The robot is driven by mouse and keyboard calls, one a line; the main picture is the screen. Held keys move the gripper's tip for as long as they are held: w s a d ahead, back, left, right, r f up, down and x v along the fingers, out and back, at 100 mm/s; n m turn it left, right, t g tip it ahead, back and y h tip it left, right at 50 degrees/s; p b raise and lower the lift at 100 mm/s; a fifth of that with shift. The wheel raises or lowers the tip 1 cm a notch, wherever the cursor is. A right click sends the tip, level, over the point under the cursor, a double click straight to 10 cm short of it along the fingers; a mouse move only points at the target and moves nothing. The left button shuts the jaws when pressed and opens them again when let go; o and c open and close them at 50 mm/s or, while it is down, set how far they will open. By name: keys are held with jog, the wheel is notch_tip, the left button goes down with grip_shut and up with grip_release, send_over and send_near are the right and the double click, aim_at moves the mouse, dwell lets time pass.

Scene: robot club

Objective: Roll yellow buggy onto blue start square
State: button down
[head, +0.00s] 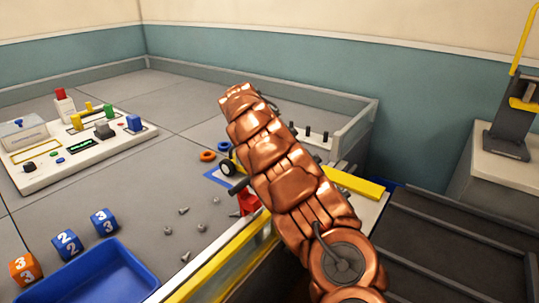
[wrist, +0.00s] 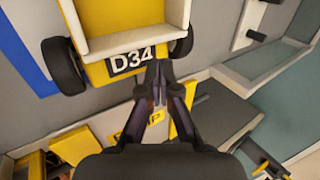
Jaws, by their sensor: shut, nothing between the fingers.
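The yellow buggy (wrist: 125,45) fills the upper part of the wrist view, with a cream-white body edge, a plate reading D34 and dark wheels on both sides. In the head view my copper arm hides most of it; a dark wheel (head: 228,169) shows beside the arm. The blue start square (head: 221,181) lies at that wheel, partly hidden. Its blue strip (wrist: 28,60) runs left of the buggy in the wrist view, apart from the left wheel. My gripper (wrist: 159,72) is shut and empty, its tips at the plate's right end; I cannot tell whether they touch.
In the head view, small grey bits (head: 184,211), orange rings (head: 208,155), number blocks (head: 67,243), a blue tray (head: 105,275) and a control panel (head: 85,148) occupy the grey surface.

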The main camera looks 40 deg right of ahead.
notch_tip(320, 180, up, 6)
jog(key=p, duration=0.2)
jog(key=shift+r, duration=0.2)
dwell(0.5)
dwell(0.4)
